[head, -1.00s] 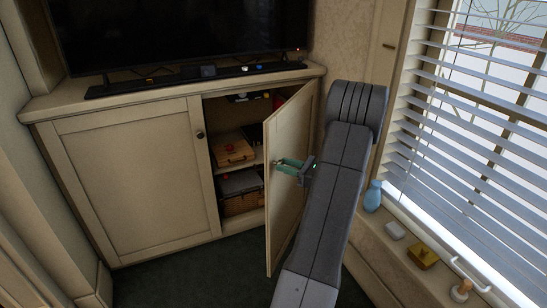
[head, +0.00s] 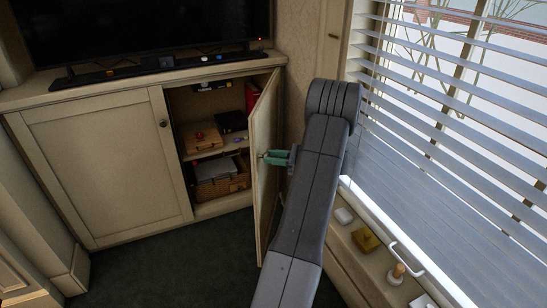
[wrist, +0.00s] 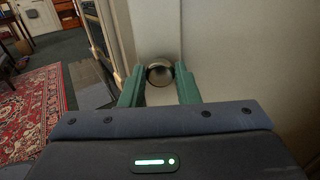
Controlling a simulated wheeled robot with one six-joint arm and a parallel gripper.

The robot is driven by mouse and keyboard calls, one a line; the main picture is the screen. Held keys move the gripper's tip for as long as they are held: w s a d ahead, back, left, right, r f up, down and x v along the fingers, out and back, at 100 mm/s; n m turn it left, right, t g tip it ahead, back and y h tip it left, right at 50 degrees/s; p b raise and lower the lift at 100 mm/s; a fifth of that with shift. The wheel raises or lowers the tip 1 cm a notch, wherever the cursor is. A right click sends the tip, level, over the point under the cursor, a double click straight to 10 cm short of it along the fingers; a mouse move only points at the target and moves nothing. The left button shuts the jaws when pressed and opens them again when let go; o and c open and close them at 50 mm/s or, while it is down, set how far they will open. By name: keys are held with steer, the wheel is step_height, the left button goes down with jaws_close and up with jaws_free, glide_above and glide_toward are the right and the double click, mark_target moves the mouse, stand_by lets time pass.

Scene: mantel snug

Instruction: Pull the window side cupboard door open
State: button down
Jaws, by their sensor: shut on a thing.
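The window side cupboard door (head: 263,205) stands well open, swung out to the right and seen nearly edge-on in the head view. Its pale face also shows in the wrist view (wrist: 228,60). My gripper (head: 266,157) is at the door's outer side, and its green fingers are shut on the round metal knob (wrist: 160,74). The knob sits between the fingertips in the wrist view; in the head view it is hardly visible.
The left cupboard door (head: 105,165) is shut. The open cupboard holds a wooden box (head: 202,138) and a wicker basket (head: 220,183). A window sill (head: 375,262) with small objects lies right of my arm. Dark carpet (head: 180,265) in front is clear.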

steer(key=c, duration=1.1)
jaws_free()
steer(key=p, duration=0.3)
glide_toward(257, 129)
steer(key=x, duration=0.5)
steer(key=shift+w+f, duration=0.1)
steer(key=shift+w, duration=0.1)
